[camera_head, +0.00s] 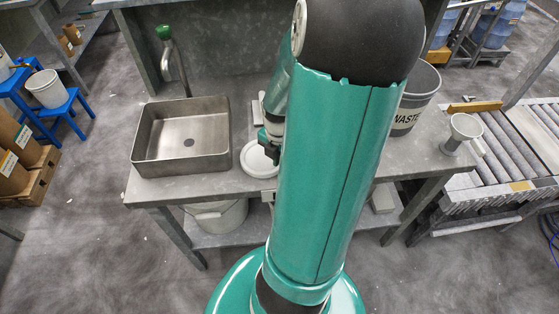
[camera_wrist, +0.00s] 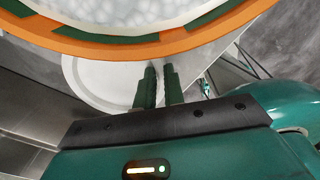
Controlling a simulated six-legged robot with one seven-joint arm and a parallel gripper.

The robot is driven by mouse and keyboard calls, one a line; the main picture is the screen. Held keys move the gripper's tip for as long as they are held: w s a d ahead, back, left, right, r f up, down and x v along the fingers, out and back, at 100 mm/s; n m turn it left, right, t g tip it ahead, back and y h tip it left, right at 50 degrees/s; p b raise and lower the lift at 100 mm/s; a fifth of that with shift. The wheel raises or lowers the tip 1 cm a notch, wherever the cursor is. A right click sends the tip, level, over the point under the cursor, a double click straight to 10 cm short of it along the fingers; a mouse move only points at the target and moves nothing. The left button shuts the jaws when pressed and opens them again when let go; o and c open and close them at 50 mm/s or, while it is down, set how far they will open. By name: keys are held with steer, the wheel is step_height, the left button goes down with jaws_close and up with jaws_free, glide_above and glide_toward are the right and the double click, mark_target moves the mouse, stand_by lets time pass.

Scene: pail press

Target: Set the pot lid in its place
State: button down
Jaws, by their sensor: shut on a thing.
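A white round disc, which looks like the pot lid (camera_head: 258,159), shows at the middle of the bench, partly behind my arm. In the wrist view the pale lid (camera_wrist: 98,78) lies beyond the jaws, with its far part hidden under an orange rim. My gripper (camera_wrist: 160,72) has its two dark green fingers close together at the lid's right edge, shut on it. The exact grip and any gap below the lid cannot be told.
An orange-rimmed round thing (camera_wrist: 150,48) with white speckled content is close above the fingers. A steel sink (camera_head: 181,137) stands left of the lid. A waste bin (camera_head: 416,95) and a small grey funnel-like stand (camera_head: 462,132) are at the right, beside a roller conveyor (camera_head: 510,150).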

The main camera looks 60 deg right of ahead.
steer(key=shift+r, duration=0.45)
stand_by(0.4)
steer(key=shift+r, duration=2.15)
step_height(320, 180, up, 8)
stand_by(0.5)
steer(key=shift+d, duration=0.1)
